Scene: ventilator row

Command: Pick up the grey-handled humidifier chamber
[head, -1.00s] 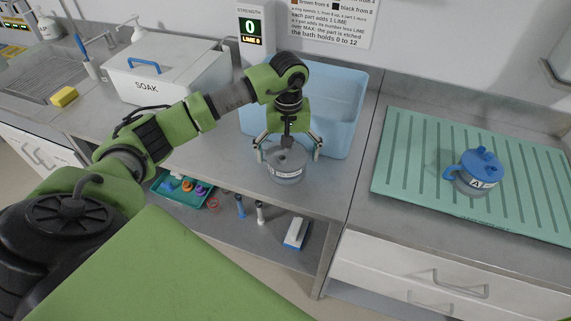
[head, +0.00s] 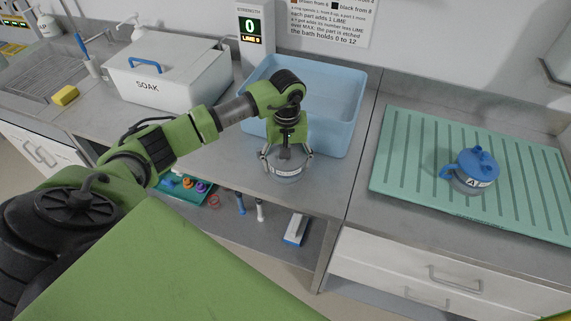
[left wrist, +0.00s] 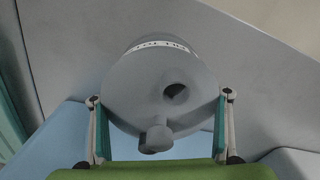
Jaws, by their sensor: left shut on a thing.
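The grey-handled humidifier chamber (head: 287,171) is at the front of the counter, before the blue basin. Its grey lid, with a port hole and a knob, fills the middle of the left wrist view (left wrist: 160,85). My left gripper (head: 287,156) is over it from above, with one finger on each side, shut on it. In the left wrist view the fingers (left wrist: 160,130) flank the lid. Whether the chamber's base touches the counter is hard to tell. My right gripper is not in view.
A blue-lidded chamber (head: 474,170) stands on the green ribbed mat (head: 400,150) at right. The blue basin (head: 338,138) is right behind my gripper. A white SOAK box (head: 165,75) and a yellow sponge (head: 65,95) are left.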

